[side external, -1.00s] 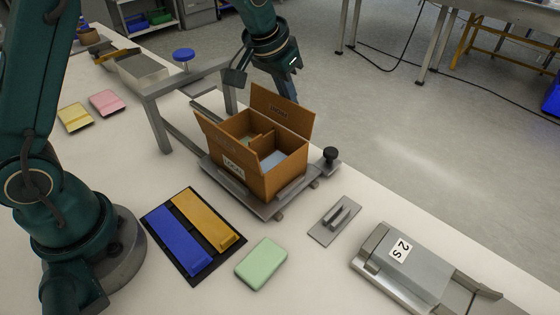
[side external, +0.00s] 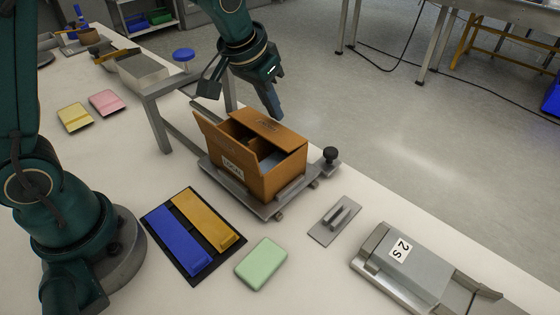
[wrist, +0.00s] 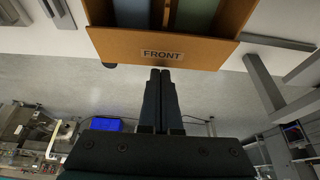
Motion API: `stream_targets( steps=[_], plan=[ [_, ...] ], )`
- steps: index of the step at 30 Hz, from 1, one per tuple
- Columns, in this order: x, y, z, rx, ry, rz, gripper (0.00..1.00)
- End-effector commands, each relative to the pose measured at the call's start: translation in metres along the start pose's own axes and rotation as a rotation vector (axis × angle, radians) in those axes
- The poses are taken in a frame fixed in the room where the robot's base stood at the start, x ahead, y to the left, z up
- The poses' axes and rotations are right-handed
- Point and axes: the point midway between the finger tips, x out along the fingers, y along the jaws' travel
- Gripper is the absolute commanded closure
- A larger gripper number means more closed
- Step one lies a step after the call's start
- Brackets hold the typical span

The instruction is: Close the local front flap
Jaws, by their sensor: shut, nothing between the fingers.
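A brown open-top box (side external: 262,178) with a white label stands on a grey metal carriage. Its far flap (side external: 268,130) is folded inward, partly over the opening and tilted. In the wrist view this flap is marked FRONT (wrist: 162,55). A second flap (side external: 207,135) on the left side stands up, leaning outward. Part of the inside shows, with a blue item and, in the wrist view, a green one. My gripper (side external: 277,112) is shut and empty just beyond the far flap. Its fingertips (wrist: 160,72) reach the flap's edge in the wrist view; contact is unclear.
A grey frame (side external: 175,88) stands close behind the box at left. A black knob (side external: 330,154) rises at the carriage's right. A green block (side external: 262,264), a black tray (side external: 160,222) with blue and yellow pieces, and a metal handle plate (side external: 334,220) lie in front.

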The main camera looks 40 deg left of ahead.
Motion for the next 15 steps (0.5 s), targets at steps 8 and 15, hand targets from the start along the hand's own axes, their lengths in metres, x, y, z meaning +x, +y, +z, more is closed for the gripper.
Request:
stream_targets(
  steps=[8,15],
  plan=[
    [-0.017,0.0,-0.014,-0.001,0.004,0.0,1.0],
    [-0.027,0.0,-0.022,-0.001,0.002,0.0,1.0]
  ],
)
